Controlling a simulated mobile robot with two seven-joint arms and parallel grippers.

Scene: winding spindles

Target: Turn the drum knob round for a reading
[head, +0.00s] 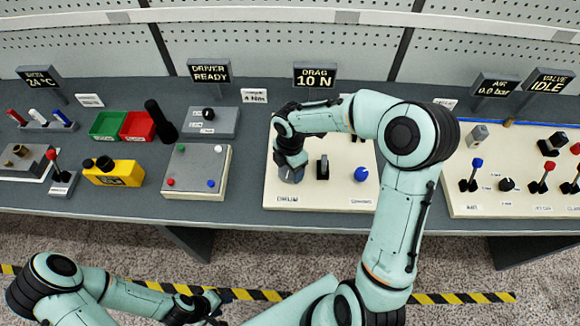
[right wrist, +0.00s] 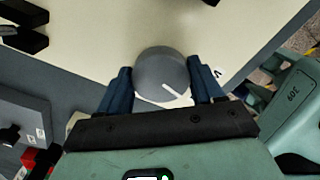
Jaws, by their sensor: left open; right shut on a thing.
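In the head view my right gripper (head: 291,174) reaches down at the left front of the cream panel (head: 335,195), above the DRUM label, and mostly hides the knob. The display (head: 314,76) behind the panel reads "DRAG 10 N". My left gripper (head: 208,303) is open and empty, low in front of the bench.
On the same panel stand a black switch (head: 322,168) and a blue knob (head: 361,174), just right of my right gripper. A grey box (head: 197,173) and a yellow box (head: 113,173) stand to the left. Another cream panel (head: 515,200) with levers is at the right.

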